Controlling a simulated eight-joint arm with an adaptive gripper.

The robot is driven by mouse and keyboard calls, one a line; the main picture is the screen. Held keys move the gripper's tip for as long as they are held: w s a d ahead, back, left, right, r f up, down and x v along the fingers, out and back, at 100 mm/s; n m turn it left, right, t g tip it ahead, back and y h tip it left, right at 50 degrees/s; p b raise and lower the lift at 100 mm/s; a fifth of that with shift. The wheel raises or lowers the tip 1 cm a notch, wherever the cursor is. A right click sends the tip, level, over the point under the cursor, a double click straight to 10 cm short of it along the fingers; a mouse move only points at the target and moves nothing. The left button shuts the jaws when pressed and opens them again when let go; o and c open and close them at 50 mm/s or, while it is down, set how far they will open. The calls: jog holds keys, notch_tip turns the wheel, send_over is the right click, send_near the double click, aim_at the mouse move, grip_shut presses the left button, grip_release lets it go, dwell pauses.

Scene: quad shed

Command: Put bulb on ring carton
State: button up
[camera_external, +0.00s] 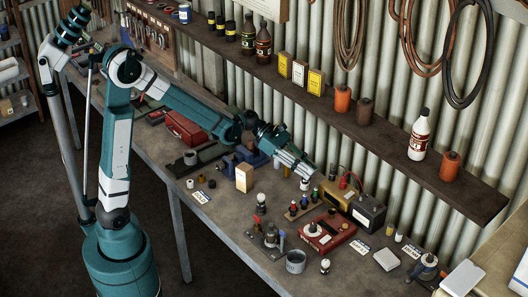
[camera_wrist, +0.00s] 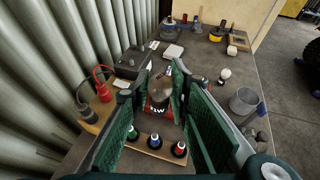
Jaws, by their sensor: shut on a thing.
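My gripper (camera_external: 305,178) is shut on the bulb (camera_wrist: 161,90), a small rounded thing between its green pads in the wrist view. In the external view the bulb (camera_external: 304,185) shows just below the fingertips, pale above and dark below, held above the bench. A small upright tan carton (camera_external: 244,178), which looks like the ring carton, stands on the bench to the left of my gripper. Its label is too small to read. The carton is not clearly seen in the wrist view.
Below my gripper are a rack of small colored-top pieces (camera_wrist: 152,142) and a red box (camera_external: 328,231). A black battery (camera_external: 366,213) stands to the right. Two other bulb-like pieces stand at the front (camera_external: 261,200) and (camera_external: 325,266). A blue vise (camera_external: 247,157) is behind the carton.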

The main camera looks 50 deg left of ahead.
jog(key=s+a+r+n+t+y+p, duration=0.1)
jog(key=s+a+n+t, duration=0.1)
jog(key=a, duration=0.6)
jog(key=s+a+r+n+t+p, duration=0.1)
jog(key=s+a+r, duration=0.1)
jog(key=a, duration=0.6)
jog(key=r+n+t+y+p, duration=0.1)
jog(key=n+t+y+p, duration=0.1)
jog(key=n, duration=0.1)
send_over(244, 167)
jog(key=shift+w, duration=0.15)
jog(key=shift+f, duration=0.1)
jog(key=shift+f+b, duration=0.85)
jog(key=shift+f, duration=2)
jog(key=shift+f, duration=0.1)
jog(key=shift+f+b, duration=0.5)
jog(key=shift+f, duration=1.5)
jog(key=shift+f, duration=0.2)
jog(key=o, duration=0.9)
